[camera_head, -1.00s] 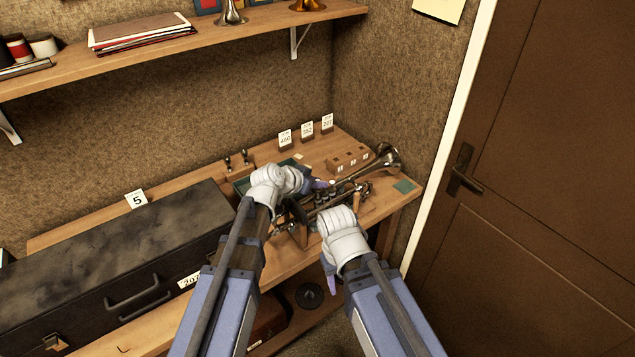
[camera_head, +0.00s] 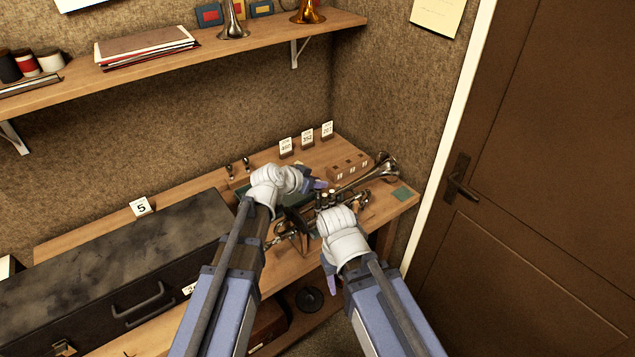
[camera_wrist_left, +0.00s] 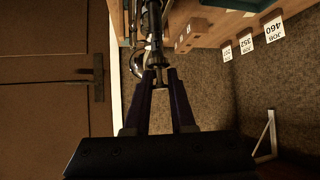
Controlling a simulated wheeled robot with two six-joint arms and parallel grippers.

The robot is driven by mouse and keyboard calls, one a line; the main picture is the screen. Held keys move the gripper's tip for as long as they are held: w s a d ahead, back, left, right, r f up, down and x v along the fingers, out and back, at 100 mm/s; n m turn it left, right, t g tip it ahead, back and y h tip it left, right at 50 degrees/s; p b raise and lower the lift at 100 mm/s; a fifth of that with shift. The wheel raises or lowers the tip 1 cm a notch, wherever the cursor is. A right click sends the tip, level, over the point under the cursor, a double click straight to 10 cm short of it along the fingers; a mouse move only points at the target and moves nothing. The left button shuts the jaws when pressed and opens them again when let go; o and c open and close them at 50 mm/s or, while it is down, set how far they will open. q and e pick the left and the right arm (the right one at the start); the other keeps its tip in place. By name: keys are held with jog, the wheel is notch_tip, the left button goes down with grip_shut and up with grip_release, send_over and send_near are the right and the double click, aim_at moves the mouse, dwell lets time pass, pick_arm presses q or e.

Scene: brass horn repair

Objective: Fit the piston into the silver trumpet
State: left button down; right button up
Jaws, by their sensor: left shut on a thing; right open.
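The silver trumpet (camera_head: 350,184) lies on the bench, its bell (camera_head: 387,164) toward the right end. Its valve section (camera_head: 325,198) is between my two hands and partly covered by them. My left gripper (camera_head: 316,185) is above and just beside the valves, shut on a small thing. In the left wrist view a slim silvery part, apparently the piston (camera_wrist_left: 158,76), shows between the two dark fingers, with trumpet tubing beyond. I cannot tell whether it touches the trumpet.
A wooden block with holes (camera_head: 348,166) stands behind the trumpet, and numbered cards (camera_head: 307,139) stand along the back. A green pad (camera_head: 401,194) lies at the right end. A long black case (camera_head: 120,260) fills the left. A door (camera_head: 540,180) is at right.

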aim_at(316, 193)
pick_arm(q)
jog(key=shift+r+p, duration=1.15)
jog(key=shift+r, duration=0.15)
jog(key=shift+f+b, duration=3.4)
jog(key=c, duration=0.7)
grip_release()
jog(key=shift+r, duration=0.15)
jog(key=p+v, duration=0.4)
jog(key=v, duration=0.3)
jog(key=shift+s+a+r+p, duration=0.2)
jog(key=shift+s+p, duration=0.1)
jog(key=shift+p, duration=0.1)
